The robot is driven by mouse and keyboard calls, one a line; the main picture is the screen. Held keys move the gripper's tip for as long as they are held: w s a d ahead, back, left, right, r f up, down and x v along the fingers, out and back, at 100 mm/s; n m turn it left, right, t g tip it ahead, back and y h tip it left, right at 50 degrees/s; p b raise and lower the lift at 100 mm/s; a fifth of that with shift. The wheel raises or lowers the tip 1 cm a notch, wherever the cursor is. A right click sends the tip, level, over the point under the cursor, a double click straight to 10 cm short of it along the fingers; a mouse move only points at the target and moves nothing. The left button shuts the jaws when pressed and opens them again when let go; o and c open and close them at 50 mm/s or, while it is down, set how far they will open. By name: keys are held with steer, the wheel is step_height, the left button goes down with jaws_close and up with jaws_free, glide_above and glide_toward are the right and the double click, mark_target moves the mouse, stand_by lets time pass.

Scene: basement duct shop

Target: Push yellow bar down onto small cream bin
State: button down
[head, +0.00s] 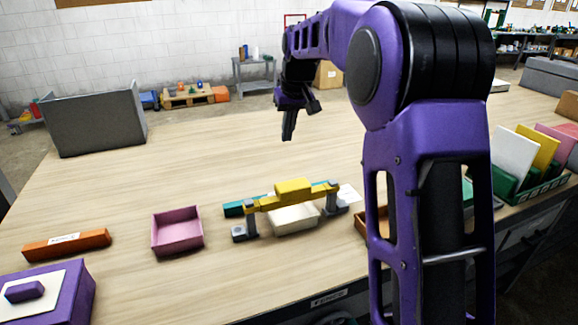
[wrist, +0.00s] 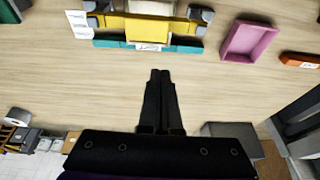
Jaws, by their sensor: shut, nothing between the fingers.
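The yellow bar (head: 293,189) spans two grey posts (head: 250,222) on the table, with a raised block at its middle. The small cream bin (head: 296,218) is under the bar, partly hidden by it. In the wrist view the bar (wrist: 150,27) is near the top edge. My gripper (head: 288,137) is shut and empty, raised above the table behind the bar and apart from it. In the wrist view its fingers (wrist: 160,72) are together and point toward the bar.
A teal strip (head: 234,208) lies just behind the bar. A pink bin (head: 178,231) and an orange bar (head: 67,243) are to the left. A purple box (head: 75,290) is front left. A rack of panels (head: 526,175) is right.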

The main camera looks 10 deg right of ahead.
step_height(320, 180, down, 2)
steer(key=w+d, duration=0.1)
steer(key=d, duration=0.2)
glide_toward(294, 185)
steer(key=w+f, duration=0.2)
steer(key=f, duration=0.1)
steer(key=w+a+f, duration=0.1)
steer(key=f, duration=0.1)
steer(key=shift+f+b, duration=0.3)
steer(key=shift+f, duration=0.25)
steer(key=shift+f+b, duration=0.95)
steer(key=shift+f, duration=1.05)
